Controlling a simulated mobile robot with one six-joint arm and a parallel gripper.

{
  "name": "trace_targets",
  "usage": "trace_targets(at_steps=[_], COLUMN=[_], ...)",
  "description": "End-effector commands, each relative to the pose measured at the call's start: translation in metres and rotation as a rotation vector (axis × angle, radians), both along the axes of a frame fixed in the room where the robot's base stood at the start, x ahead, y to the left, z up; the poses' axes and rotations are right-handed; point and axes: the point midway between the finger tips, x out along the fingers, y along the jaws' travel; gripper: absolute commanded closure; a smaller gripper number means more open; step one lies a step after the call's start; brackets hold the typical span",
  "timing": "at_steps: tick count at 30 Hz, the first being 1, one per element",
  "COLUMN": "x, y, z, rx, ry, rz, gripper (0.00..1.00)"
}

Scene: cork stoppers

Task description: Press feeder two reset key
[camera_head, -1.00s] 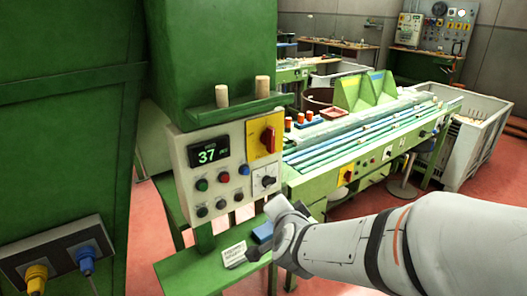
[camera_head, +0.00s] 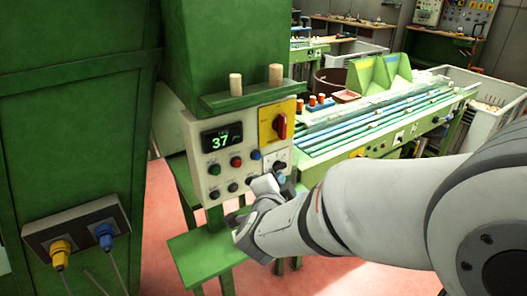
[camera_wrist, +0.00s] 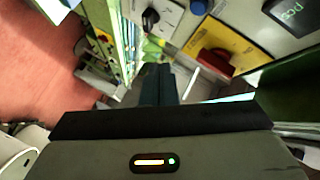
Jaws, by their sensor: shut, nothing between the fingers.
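The control panel (camera_head: 190,165) hangs on the green machine. It has a lit display (camera_head: 222,137) reading 37, a green button (camera_head: 214,169), a red button (camera_head: 236,162), a blue button (camera_head: 256,155) and a lower row of dark knobs (camera_head: 233,187). A red switch sits on a yellow plate (camera_head: 267,133). I cannot read which control is the reset key. My gripper's dark fingers (camera_wrist: 158,70) are shut and empty, apart from the panel. In the wrist view the yellow plate (camera_wrist: 240,45), a black knob (camera_wrist: 150,18) and the blue button (camera_wrist: 198,6) show beyond them.
Two corks (camera_head: 236,84) stand on the ledge above the panel. A green shelf (camera_head: 205,250) is below it. A socket box (camera_head: 75,228) with yellow and blue plugs is at lower left. A long green conveyor bench (camera_head: 400,120) runs behind my arm.

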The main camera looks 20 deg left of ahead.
Motion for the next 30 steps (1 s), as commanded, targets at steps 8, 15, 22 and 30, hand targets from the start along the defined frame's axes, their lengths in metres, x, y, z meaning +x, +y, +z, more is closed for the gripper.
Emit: trace_targets(at_steps=[8,15,22,30], x=[0.026,0.041,0.045,0.045], y=[0.031,0.049,0.053,0.053], z=[0.001,-0.001,0.000,0.000], rx=[-0.001,-0.001,0.000,0.000], ry=[0.000,0.001,0.000,0.000], rz=[0.001,0.002,0.002,0.002], gripper=[1.00,1.00,1.00,1.00])
